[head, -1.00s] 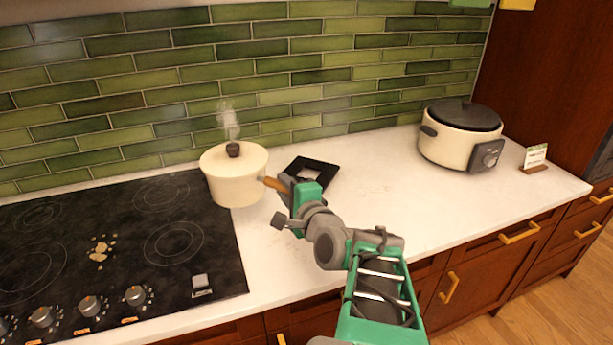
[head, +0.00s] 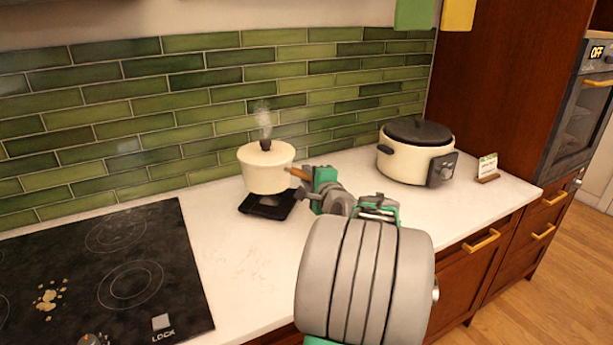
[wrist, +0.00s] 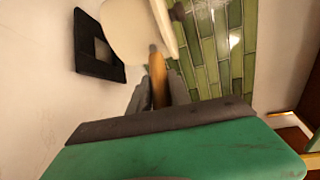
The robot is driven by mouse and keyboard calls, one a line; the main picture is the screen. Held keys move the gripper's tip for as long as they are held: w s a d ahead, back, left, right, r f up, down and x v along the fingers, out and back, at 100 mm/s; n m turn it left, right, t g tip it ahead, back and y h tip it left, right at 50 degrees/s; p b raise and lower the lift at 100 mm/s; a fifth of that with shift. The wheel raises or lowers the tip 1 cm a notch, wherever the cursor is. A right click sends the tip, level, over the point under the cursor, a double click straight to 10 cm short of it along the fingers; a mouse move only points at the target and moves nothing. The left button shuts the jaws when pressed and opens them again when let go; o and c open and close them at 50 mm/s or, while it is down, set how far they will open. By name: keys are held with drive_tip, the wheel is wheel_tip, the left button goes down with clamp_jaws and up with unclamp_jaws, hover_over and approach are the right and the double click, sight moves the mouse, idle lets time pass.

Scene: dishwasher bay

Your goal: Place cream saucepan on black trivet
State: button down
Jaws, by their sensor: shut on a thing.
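The cream saucepan (head: 266,170), with a dark lid knob and a wooden handle, is upright and steaming. My gripper (head: 307,177) is shut on its handle, coming from the right. The black trivet (head: 284,210) lies on the white counter, right of the cooktop, its far part hidden by the pan. The pan appears raised above the trivet. In the wrist view, the pan (wrist: 133,30) partly shows, the fingers (wrist: 158,92) grip the handle, and the trivet (wrist: 92,68) with its square opening lies below and to the left.
The black cooktop (head: 150,245) with crumbs on it is at the left. A cream slow cooker (head: 412,160) and a small sign card (head: 487,166) stand further right on the counter. The green tile wall (head: 210,110) is close behind the pan. The counter in front of the trivet is clear.

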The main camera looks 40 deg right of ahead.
wheel_tip(320, 180, down, 7)
drive_tip(key=w+d, duration=0.2)
drive_tip(key=shift+w+d+f+p, duration=0.2)
drive_tip(key=shift+w+d+p, duration=0.1)
drive_tip(key=shift+w+p, duration=0.1)
drive_tip(key=shift+f, duration=0.15)
drive_tip(key=c, duration=1.2)
unclamp_jaws()
drive_tip(key=shift+f, duration=0.2)
drive_tip(key=shift+s+a, duration=0.1)
drive_tip(key=b+v, duration=0.1)
drive_tip(key=v, duration=1.1)
drive_tip(key=shift+r+b, duration=0.15)
drive_tip(key=shift+b, duration=0.2)
